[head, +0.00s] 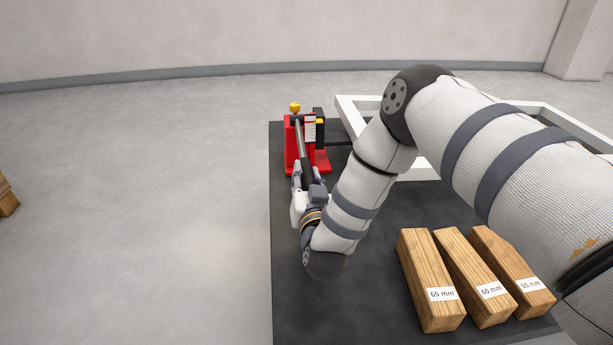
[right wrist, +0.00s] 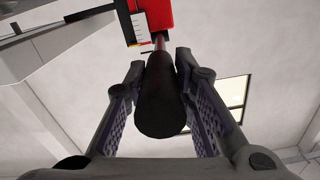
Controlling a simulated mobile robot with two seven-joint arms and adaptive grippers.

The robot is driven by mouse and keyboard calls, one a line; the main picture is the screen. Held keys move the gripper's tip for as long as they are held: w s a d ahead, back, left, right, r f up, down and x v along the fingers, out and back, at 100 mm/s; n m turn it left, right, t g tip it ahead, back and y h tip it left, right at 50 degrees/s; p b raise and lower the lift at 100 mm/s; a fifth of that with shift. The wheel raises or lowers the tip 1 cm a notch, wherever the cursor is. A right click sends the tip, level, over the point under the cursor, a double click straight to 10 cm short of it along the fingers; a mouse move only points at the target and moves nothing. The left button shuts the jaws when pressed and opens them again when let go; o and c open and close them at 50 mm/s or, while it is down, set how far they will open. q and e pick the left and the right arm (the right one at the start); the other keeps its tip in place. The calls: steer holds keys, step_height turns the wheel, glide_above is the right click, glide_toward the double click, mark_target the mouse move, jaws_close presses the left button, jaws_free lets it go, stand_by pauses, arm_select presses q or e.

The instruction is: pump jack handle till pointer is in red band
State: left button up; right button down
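The red jack (head: 290,150) stands at the far left part of the dark mat, with a yellow cap on top. Its handle (head: 301,140) slopes down toward me and ends in a black grip, which shows large in the right wrist view (right wrist: 160,105). My right gripper (head: 308,185) is at the grip; in the wrist view its fingers (right wrist: 161,68) lie on both sides of it, tips against it. A white scale with dark marks (right wrist: 139,28) is on the jack; the pointer's reading and red band are too small to tell. My left gripper is not in view.
A white frame (head: 350,103) stands behind and right of the jack. Wooden blocks marked 65 mm (head: 425,270), 60 mm (head: 470,270) and 55 mm (head: 508,265) lie on the mat (head: 300,300) at the right.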

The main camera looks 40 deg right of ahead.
steer(key=r+g+p, duration=0.1)
steer(key=r+p, duration=0.3)
steer(key=p, duration=0.1)
steer(key=r+g+y+p, duration=0.1)
steer(key=r+p, duration=0.2)
steer(key=p, duration=0.1)
steer(key=shift+w+r+y+p, duration=0.2)
steer(key=shift+r+y+p, duration=0.1)
steer(key=shift+r+p, duration=0.1)
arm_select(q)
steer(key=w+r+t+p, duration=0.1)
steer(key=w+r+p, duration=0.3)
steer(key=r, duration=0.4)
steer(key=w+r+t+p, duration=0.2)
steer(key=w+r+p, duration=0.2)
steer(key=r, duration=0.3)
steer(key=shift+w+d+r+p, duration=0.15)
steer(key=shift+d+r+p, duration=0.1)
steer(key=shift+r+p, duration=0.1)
arm_select(e)
step_height(320, 180, up, 6)
steer(key=w+d+g+y, duration=0.1)
steer(key=w+g+y, duration=0.1)
steer(key=g, duration=0.1)
steer(key=shift+w+d+r+g, duration=0.25)
steer(key=shift+d+g, duration=0.05)
steer(key=shift+g, duration=0.1)
steer(key=c, duration=1.4)
jaws_free()
steer(key=shift+o, duration=0.3)
